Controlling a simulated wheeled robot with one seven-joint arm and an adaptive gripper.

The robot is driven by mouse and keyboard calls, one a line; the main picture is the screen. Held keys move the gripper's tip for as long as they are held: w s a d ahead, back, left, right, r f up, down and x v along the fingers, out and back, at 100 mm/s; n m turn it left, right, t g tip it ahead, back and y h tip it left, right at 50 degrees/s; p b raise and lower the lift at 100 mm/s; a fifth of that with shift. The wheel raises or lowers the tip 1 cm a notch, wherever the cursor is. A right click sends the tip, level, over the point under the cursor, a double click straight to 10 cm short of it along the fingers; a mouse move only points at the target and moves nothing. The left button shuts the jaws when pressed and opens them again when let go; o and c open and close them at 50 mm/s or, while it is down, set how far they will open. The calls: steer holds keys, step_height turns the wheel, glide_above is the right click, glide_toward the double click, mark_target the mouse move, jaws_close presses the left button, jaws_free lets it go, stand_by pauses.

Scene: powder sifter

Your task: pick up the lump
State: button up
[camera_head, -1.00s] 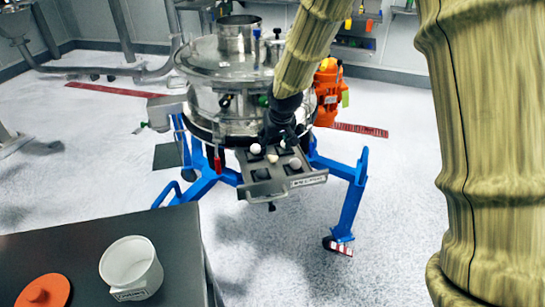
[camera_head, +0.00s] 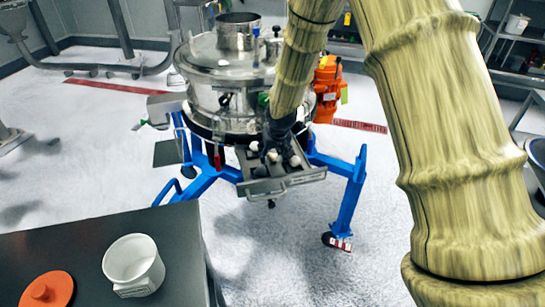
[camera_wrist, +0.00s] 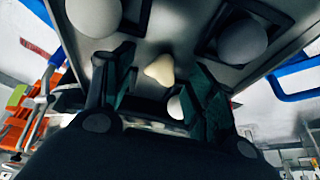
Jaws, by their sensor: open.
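The lump (camera_wrist: 159,70) is small, cream and roughly triangular. In the wrist view it sits on the grey metal tray (camera_wrist: 163,27), between recesses and between my two dark fingers. My gripper (camera_wrist: 162,84) is open, with a finger on each side of the lump and a visible gap to it. In the head view my gripper (camera_head: 275,151) is over the tray (camera_head: 283,185) at the front of the sifter (camera_head: 228,85). The lump is hard to pick out there beside the dark fingers.
Another pale round thing (camera_wrist: 175,107) shows partly hidden between the fingers. A table (camera_head: 100,235) with a white tub (camera_head: 133,266) and orange lid (camera_head: 45,292) stands at lower left.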

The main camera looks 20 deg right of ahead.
steer(key=shift+w+f, duration=0.1)
steer(key=shift+f, duration=0.1)
steer(key=c, duration=0.9)
steer(key=shift+o, duration=0.2)
